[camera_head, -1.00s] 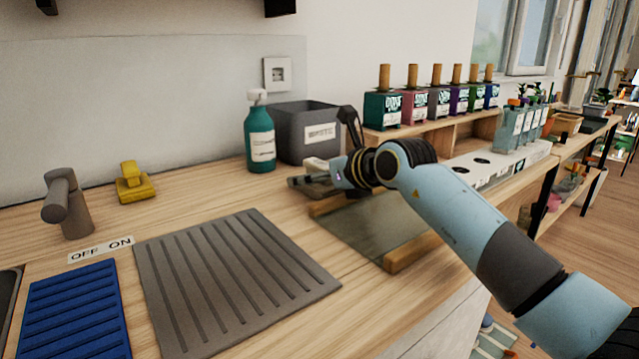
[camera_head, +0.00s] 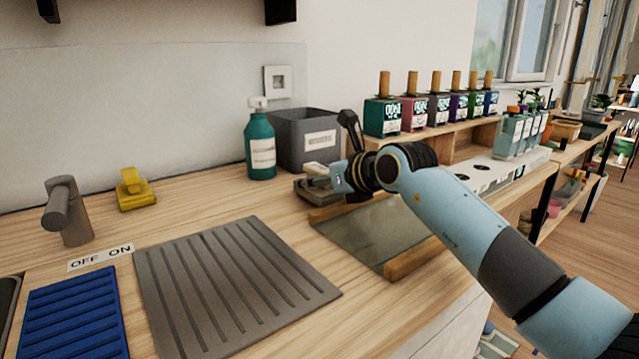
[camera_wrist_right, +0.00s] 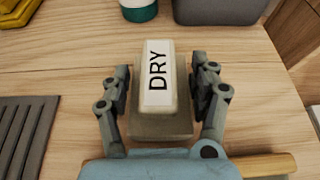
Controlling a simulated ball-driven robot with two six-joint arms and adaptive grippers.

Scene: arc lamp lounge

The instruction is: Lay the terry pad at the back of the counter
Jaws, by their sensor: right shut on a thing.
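The terry pad (camera_wrist_right: 158,122) is a grey-beige block with a raised grip marked DRY. In the head view the pad (camera_head: 313,187) is at the counter in front of the grey bin, partly hidden by my gripper. My right gripper (camera_wrist_right: 165,71) is shut on the pad's grip, one finger on each side. It also shows in the head view (camera_head: 338,176), reaching in from the right. I cannot tell whether the pad touches the wooden counter (camera_head: 200,200). My left gripper is not in view.
A teal bottle (camera_head: 261,145) and a grey bin (camera_head: 303,138) stand behind the pad. A yellow block (camera_head: 135,190) and a grey tap (camera_head: 68,212) are at the left. A ribbed grey mat (camera_head: 235,285) and a glass board (camera_head: 370,230) lie in front. Bare counter lies between yellow block and bottle.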

